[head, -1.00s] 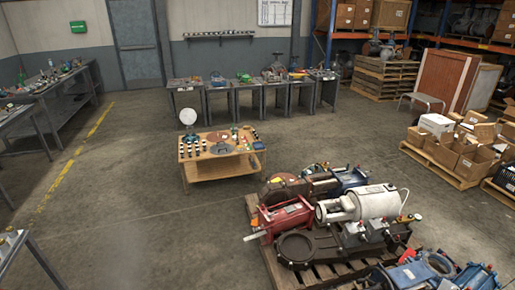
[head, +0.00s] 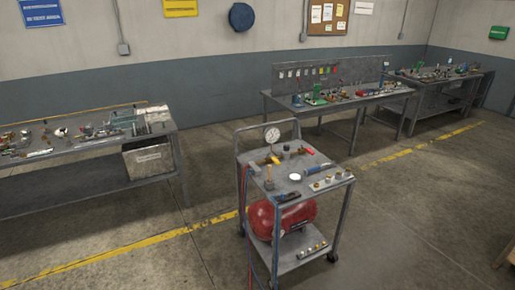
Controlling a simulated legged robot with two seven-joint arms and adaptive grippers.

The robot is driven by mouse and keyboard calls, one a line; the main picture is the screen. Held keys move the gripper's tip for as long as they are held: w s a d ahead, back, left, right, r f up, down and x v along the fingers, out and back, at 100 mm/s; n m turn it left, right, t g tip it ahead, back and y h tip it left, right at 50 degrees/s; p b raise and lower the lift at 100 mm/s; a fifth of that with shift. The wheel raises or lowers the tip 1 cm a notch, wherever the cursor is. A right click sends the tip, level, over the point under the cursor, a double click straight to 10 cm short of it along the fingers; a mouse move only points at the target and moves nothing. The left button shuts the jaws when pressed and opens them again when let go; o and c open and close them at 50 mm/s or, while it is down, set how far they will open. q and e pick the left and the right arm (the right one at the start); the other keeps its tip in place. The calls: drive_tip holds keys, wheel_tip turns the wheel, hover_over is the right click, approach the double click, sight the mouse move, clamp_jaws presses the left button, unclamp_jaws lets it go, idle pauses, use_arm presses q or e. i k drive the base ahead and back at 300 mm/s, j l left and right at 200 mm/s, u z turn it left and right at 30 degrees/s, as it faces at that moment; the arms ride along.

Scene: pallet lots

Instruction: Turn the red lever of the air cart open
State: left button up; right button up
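The air cart (head: 318,204) stands in the middle of the floor in the head view. It is a grey two-shelf trolley with a push handle (head: 268,126) at its back left. A round white pressure gauge (head: 272,134) stands upright above brass fittings (head: 268,160) on its top. A small red part (head: 309,150), which may be the red lever, shows at the right end of these fittings; its angle is too small to tell. A red tank (head: 283,215) lies on the lower shelf. Neither of my grippers is in view.
A cluttered workbench (head: 70,180) stands at the left. Another bench (head: 340,101) with a pegboard stands behind the cart, and a further bench (head: 440,77) at the back right. Red and blue hoses (head: 244,205) hang at the cart's left side. Open floor (head: 400,235) lies around the cart.

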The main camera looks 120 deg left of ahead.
sight(308, 150)
drive_tip(key=u, duration=3.5)
drive_tip(key=i+l, duration=0.2)
drive_tip(key=i, duration=0.2)
drive_tip(key=i+l+z, duration=0.1)
drive_tip(key=i, duration=0.3)
drive_tip(key=i+l, duration=0.2)
drive_tip(key=i, duration=0.25)
drive_tip(key=z, duration=0.05)
